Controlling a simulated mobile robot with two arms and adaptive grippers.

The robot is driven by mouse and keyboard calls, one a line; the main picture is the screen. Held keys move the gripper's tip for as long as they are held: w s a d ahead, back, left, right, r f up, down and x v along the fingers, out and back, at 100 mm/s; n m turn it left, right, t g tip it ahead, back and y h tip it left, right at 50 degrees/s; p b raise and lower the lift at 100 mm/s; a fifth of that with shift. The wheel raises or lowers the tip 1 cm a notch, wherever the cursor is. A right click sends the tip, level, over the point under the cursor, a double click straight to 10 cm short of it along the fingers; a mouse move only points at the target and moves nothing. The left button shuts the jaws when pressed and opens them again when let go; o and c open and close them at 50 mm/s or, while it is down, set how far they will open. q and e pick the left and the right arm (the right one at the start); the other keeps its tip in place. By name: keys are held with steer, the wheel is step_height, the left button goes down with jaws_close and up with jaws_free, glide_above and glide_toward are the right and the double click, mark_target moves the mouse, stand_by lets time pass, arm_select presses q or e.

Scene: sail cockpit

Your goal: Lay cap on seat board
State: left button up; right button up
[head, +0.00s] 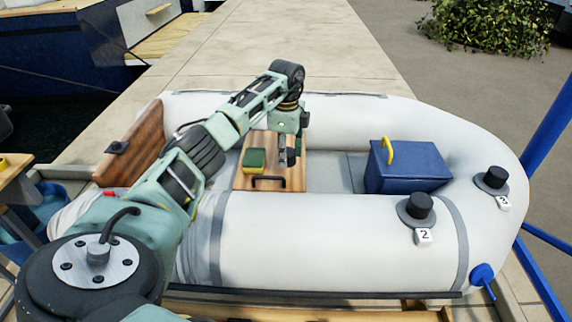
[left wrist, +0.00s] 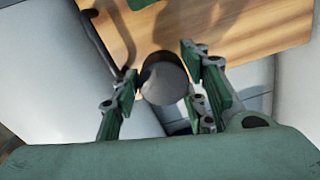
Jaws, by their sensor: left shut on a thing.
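A dark round cap (left wrist: 163,80) sits between the green-padded fingers of my left gripper (left wrist: 160,72) in the left wrist view. In the head view my left gripper (head: 288,150) points down over the right edge of the wooden seat board (head: 250,181), shut on the cap. The seat board (left wrist: 240,25) lies beneath the cap in the left wrist view, with a dark shadow on it. Whether the cap touches the board I cannot tell. My right gripper is not in view.
A blue box (head: 408,166) with a yellow handle stands to the right inside the grey inflatable boat (head: 330,235). Black caps labelled 2 (head: 420,206) and 3 (head: 495,177) sit on its tube.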

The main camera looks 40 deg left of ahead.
mark_target(286, 173)
arm_select(q)
steer(key=shift+a+f, duration=0.15)
step_height(286, 173, down, 4)
steer(key=shift+w+f+b, duration=0.1)
steer(key=shift+b, duration=0.25)
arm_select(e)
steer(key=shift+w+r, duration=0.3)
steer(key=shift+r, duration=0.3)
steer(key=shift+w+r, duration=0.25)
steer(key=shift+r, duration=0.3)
arm_select(q)
steer(key=o, duration=1.1)
steer(key=shift+r, duration=0.3)
step_height(286, 173, up, 12)
steer(key=shift+f+p, duration=0.15)
steer(key=shift+p, duration=0.75)
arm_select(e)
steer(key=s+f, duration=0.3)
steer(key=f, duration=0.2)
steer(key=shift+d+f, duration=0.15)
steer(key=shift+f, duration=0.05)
